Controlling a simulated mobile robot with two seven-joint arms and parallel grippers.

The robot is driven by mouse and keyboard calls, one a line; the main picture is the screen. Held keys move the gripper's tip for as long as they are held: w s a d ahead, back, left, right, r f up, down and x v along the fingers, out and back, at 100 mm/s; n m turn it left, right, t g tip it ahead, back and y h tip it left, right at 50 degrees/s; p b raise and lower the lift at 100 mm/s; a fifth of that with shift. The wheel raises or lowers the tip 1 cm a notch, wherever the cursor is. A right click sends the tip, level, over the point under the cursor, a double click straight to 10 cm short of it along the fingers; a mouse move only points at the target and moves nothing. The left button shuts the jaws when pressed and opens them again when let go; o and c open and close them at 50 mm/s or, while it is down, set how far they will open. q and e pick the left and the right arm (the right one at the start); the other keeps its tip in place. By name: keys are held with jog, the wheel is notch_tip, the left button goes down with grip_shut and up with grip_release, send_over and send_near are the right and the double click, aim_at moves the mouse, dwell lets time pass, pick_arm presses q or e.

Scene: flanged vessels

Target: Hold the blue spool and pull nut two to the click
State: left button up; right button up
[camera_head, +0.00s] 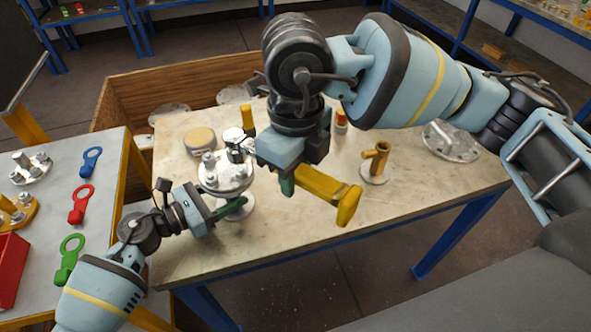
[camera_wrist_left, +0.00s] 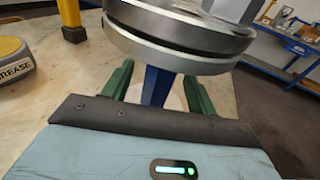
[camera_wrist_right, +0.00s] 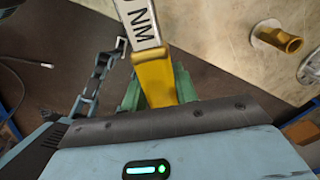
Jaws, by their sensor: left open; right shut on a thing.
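The flanged spool (camera_head: 226,178) stands on the table with nuts on its round metal top plate. Its blue neck shows in the left wrist view (camera_wrist_left: 157,86), under the flange (camera_wrist_left: 180,35). My left gripper (camera_wrist_left: 157,88) is open, with its green fingers on either side of the neck. My right gripper (camera_wrist_right: 158,85) is shut on the yellow handle (camera_wrist_right: 154,76) of a torque wrench marked "NM". In the head view the handle (camera_head: 325,186) slants down to the right. The wrench's far end lies near the nuts at the flange's right; its exact fit is partly hidden.
A grease tin (camera_head: 200,140) and a yellow post (camera_head: 248,118) stand behind the spool. A yellow fitting (camera_head: 376,162) and a metal flange (camera_head: 452,141) are at the right. Blue (camera_head: 91,161), red (camera_head: 82,204) and green (camera_head: 70,258) tags lie on the left bench.

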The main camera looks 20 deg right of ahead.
pick_arm(q)
jog(key=v, duration=1.2)
pick_arm(e)
jog(key=shift+r, duration=0.1)
